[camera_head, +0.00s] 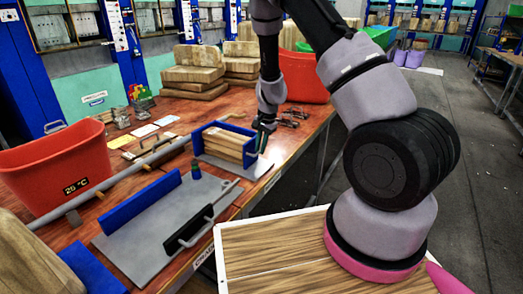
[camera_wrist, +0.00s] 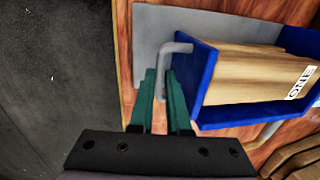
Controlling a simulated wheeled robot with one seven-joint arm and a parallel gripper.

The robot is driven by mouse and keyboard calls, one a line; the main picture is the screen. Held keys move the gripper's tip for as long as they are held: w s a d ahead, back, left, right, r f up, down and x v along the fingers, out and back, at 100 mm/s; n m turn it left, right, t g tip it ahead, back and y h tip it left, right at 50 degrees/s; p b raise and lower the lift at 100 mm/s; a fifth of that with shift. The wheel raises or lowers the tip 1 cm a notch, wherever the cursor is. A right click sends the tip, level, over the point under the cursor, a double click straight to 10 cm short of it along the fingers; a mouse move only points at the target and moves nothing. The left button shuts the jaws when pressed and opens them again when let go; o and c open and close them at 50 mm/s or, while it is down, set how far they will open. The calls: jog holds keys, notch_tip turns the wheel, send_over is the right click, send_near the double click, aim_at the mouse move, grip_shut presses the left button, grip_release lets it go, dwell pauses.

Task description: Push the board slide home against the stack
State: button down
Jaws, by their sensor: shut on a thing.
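A stack of light wooden boards (camera_head: 222,146) lies between blue walls on a grey plate. In the wrist view the stack (camera_wrist: 262,75) carries a white label. A blue upright panel (camera_wrist: 196,88), which looks like the board slide, stands at the stack's end on my gripper's side. A grey bent handle (camera_wrist: 175,48) rises beside it. My gripper (camera_wrist: 163,80) has green fingers, shut on this handle. In the head view my gripper (camera_head: 262,142) is at the stack's right end, partly hidden by my arm. I cannot tell whether the panel touches the boards.
A grey plate with a blue bar (camera_head: 142,202) and black handle (camera_head: 190,228) lies nearer on the bench. A red bin (camera_head: 58,160) stands left, and wooden stacks (camera_head: 193,68) stand behind. A wooden-topped surface (camera_head: 275,258) is below my arm. Open floor lies right.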

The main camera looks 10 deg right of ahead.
jog(key=shift+w+a+r, duration=0.15)
jog(key=shift+w+a, duration=0.1)
jog(key=shift+a, duration=0.05)
jog(key=c, duration=0.9)
grip_release()
jog(key=shift+w, duration=0.1)
jog(key=r, duration=0.3)
jog(key=s+d+r, duration=0.1)
jog(key=r, duration=0.6)
jog(key=shift+s+d+r, duration=0.2)
jog(key=shift+s+d, duration=0.05)
jog(key=shift+s, duration=0.15)
